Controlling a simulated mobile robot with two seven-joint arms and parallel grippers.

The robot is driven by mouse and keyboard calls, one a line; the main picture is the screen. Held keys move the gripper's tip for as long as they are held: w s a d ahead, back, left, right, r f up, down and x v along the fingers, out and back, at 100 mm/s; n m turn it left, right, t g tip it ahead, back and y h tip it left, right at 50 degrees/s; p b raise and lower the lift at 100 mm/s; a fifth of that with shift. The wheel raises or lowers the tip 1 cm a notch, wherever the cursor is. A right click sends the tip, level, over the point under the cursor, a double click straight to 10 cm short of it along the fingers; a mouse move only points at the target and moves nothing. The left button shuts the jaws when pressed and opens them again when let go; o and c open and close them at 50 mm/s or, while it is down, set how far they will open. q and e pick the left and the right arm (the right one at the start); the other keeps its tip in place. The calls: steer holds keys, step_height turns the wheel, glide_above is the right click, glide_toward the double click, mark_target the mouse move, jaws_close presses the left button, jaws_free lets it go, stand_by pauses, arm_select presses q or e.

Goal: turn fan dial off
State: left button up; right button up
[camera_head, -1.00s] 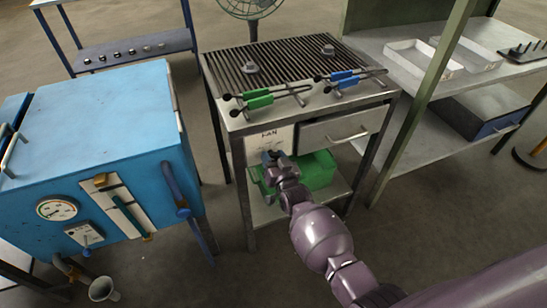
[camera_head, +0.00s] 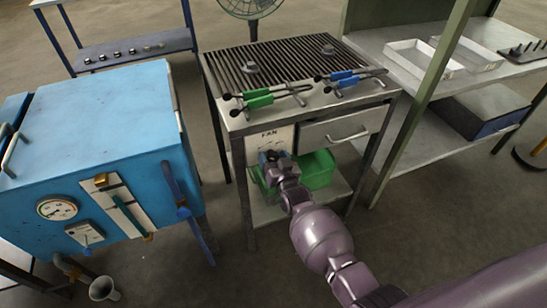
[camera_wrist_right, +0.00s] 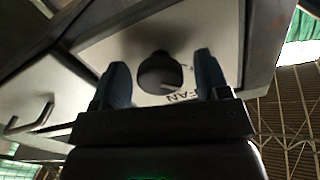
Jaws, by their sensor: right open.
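The fan dial (camera_wrist_right: 157,73) is a dark round knob on a pale panel marked FAN (camera_head: 270,135), on the front of the grated table. My right gripper (camera_head: 268,155) is at this panel in the head view and hides the dial there. In the right wrist view my right gripper (camera_wrist_right: 160,85) is open, with one dark finger on each side of the dial. Small gaps show between the fingers and the dial; I cannot tell whether they touch. The fan (camera_head: 250,8) stands behind the table. My left gripper is not in view.
A drawer with a handle (camera_head: 348,134) is right of the panel, and a green bin (camera_head: 318,170) sits below. Green tongs (camera_head: 262,98) and blue tongs (camera_head: 345,79) lie on the table. A blue furnace (camera_head: 95,120) stands at left, a shelf bench (camera_head: 440,110) at right.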

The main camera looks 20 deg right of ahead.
steer(key=s+p, duration=0.2)
steer(key=s, duration=0.8)
steer(key=shift+s+d, duration=0.2)
steer(key=shift+s, duration=0.1)
